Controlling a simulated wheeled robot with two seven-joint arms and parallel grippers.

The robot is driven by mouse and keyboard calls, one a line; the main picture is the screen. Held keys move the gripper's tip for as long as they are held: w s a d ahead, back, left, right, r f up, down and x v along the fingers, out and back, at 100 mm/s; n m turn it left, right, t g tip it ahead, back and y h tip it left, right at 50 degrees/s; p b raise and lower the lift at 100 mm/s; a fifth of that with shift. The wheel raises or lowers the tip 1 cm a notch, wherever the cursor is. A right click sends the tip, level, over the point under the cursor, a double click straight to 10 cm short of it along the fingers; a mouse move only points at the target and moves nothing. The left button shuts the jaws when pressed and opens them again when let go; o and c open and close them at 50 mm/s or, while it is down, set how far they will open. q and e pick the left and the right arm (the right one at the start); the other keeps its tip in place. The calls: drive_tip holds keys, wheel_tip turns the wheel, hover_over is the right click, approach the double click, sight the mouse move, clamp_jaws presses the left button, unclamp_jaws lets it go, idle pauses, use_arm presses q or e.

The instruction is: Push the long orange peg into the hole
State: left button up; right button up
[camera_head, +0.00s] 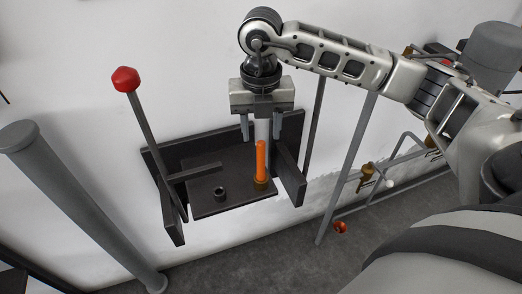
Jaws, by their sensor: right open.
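The long orange peg (261,160) stands nearly upright on the dark platform (235,197), with its lower end in or at a small brass-coloured collar (261,184). A short dark ring with a hole (220,193) stands to its left on the same platform. My right gripper (265,137) points down above the peg, with its two fingers spread apart. A light grey cylinder shows between the fingers, just above the orange part; I cannot tell whether it belongs to the peg or stands behind it. How deep the peg sits is hidden. My left gripper is out of view.
Dark side panels and a back panel (195,151) frame the platform. A lever with a red knob (125,79) rises at its left. A thick grey post (80,205) leans farther left. Thin grey poles (348,165) and pipes with brass fittings (367,174) are to the right.

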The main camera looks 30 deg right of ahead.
sight(261, 142)
wheel_tip(261, 142, down, 8)
drive_tip(key=shift+r, duration=0.15)
idle(0.3)
clamp_jaws()
drive_tip(key=shift+r, duration=0.15)
drive_tip(key=shift+r+p, duration=1.65)
drive_tip(key=shift+r, duration=0.5)
drive_tip(key=shift+a, duration=0.1)
